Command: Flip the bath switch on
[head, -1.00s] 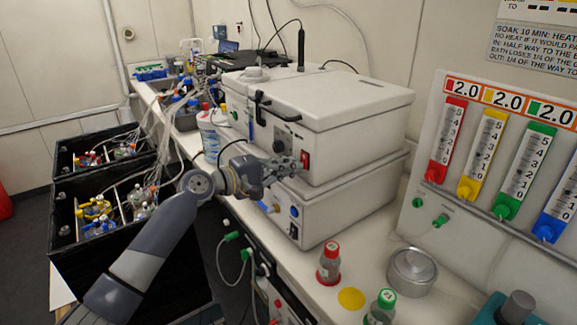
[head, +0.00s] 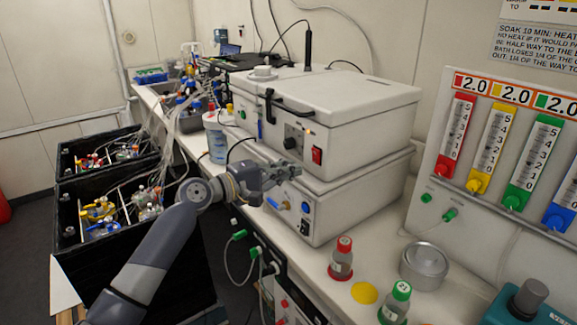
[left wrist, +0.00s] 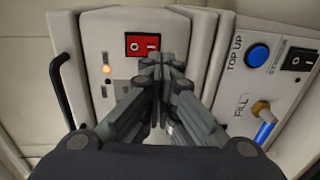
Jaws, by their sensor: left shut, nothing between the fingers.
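The bath is a white lidded box (head: 350,120) on the bench, and its red rocker switch (head: 317,155) is on the front panel. In the left wrist view the red switch (left wrist: 142,44) shows O and I marks; I cannot tell which side is pressed in. A small amber light (left wrist: 106,69) glows on the same panel. My left gripper (head: 297,172) is shut and empty, below and in front of the switch, apart from it. In the left wrist view its fingertips (left wrist: 163,66) show just below the switch. My right gripper is not in view.
A lower white unit (head: 335,205) under the bath has a blue TOP UP button (left wrist: 257,54), a black switch (left wrist: 298,60) and a FILL port. Bottles with red (head: 343,245) and green (head: 402,290) caps and a metal pot (head: 424,265) stand at the front. Black crates (head: 110,245) lie left.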

